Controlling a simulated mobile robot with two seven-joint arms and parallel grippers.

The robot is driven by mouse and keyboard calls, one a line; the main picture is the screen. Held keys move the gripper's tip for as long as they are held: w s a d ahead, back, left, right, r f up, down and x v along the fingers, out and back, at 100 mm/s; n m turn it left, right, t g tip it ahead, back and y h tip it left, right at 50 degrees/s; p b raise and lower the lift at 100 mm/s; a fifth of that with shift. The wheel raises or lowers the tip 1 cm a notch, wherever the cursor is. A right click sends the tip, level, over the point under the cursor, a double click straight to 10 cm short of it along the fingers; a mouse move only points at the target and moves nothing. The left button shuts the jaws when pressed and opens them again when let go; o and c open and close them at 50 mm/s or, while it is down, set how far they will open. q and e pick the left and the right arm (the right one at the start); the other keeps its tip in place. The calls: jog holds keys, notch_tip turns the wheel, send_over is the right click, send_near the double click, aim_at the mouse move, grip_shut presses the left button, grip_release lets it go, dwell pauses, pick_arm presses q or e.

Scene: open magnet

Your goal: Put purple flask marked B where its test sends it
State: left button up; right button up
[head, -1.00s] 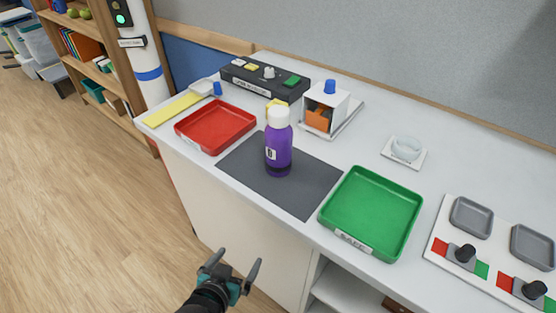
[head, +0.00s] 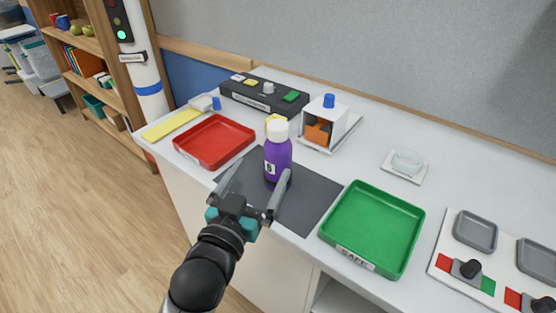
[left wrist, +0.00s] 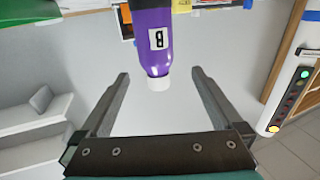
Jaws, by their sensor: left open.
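The purple flask (head: 277,160) with a white cap and a label marked B stands upright on the dark grey mat (head: 310,203). In the left wrist view the flask (left wrist: 153,40) shows ahead, between the lines of the two fingers. My left gripper (head: 252,185) is open at the near side of the flask, its fingers pointing towards it; I cannot tell whether a finger touches it. A red tray (head: 214,141) is left of the mat. A green tray (head: 372,228) labelled SAFE is right of it. My right gripper is not in view.
Behind the mat are a black panel (head: 262,95) with buttons and a white box (head: 325,122) with an orange front and blue knob. A small glass dish (head: 406,162) and a panel with grey pans (head: 474,230) are at right. A pole (head: 146,75) shows a green light.

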aim_at(274, 161)
pick_arm(q)
jog(key=x, duration=0.4)
jog(key=w, duration=0.1)
jog(key=w+d+f+b, duration=0.1)
jog(key=w+d, duration=0.1)
jog(key=shift+w+f+b, duration=0.15)
jog(key=shift+w+b, duration=0.2)
jog(key=shift+b, duration=0.05)
jog(key=shift+w+d, duration=0.1)
jog(key=shift+w, duration=0.4)
